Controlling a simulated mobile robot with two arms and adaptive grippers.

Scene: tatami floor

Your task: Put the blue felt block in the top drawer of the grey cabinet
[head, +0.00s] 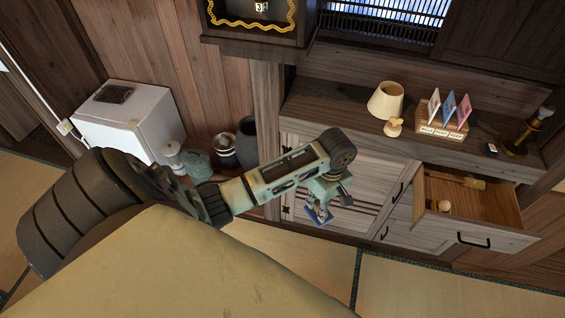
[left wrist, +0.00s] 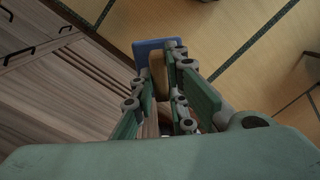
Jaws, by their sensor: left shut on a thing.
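The blue felt block (head: 319,217) is in the jaws of my left gripper (head: 323,203), in front of the cabinet's doors and above the floor. In the left wrist view the block (left wrist: 146,48) shows as a blue slab beside a tan wooden part, between the fingers of my left gripper (left wrist: 166,80). The grey-brown cabinet (head: 345,185) stands along the wall. Its top drawer (head: 490,240) is pulled open at the right, with the gripper to its left. A wooden tool (head: 460,180) and a small round pale thing (head: 444,206) lie in it. My right gripper is out of view.
A white box-like appliance (head: 130,120) and several pots stand left. The tatami (head: 400,285) in front is clear.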

